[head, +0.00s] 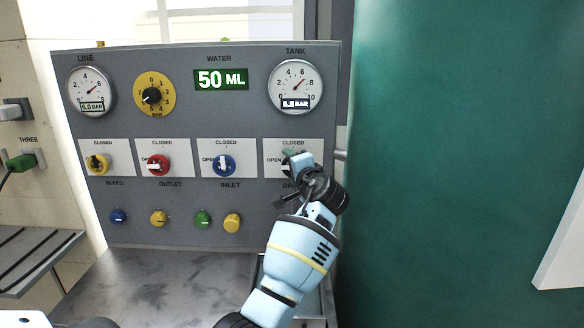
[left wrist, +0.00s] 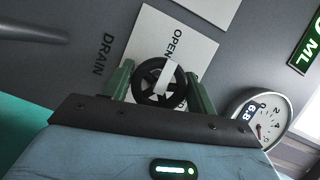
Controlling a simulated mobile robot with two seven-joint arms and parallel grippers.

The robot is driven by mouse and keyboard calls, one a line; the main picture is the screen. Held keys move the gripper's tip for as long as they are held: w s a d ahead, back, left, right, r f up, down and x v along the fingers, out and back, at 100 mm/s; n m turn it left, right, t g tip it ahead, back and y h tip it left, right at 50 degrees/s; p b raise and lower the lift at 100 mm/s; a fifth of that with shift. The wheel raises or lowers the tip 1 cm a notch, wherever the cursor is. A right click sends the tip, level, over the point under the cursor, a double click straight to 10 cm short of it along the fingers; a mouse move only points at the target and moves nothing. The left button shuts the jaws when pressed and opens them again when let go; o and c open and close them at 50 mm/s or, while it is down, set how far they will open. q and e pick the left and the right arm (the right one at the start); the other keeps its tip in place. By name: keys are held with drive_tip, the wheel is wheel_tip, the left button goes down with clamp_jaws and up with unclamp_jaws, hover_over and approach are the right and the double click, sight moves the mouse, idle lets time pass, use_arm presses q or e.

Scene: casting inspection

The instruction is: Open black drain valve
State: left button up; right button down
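The black drain valve (left wrist: 148,94) is a round spoked wheel with a white pointer bar, on a white plate at the right end of the panel's valve row. In the left wrist view the bar lies along the direction of the OPEN label, slightly tilted. In the head view the valve (head: 286,170) is mostly hidden behind my left gripper (head: 294,158). In the left wrist view the green fingers of my left gripper (left wrist: 161,88) stand on either side of the wheel, close against its rim. My right gripper is not in view.
The red outlet valve (head: 158,165), blue inlet valve (head: 223,165) and yellow bleed valve (head: 97,164) sit left on the panel. A large green tank (head: 450,150) stands close on the right.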

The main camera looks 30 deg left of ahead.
use_arm(q)
drive_tip(key=o, duration=0.4)
drive_tip(key=shift+v, duration=3.95)
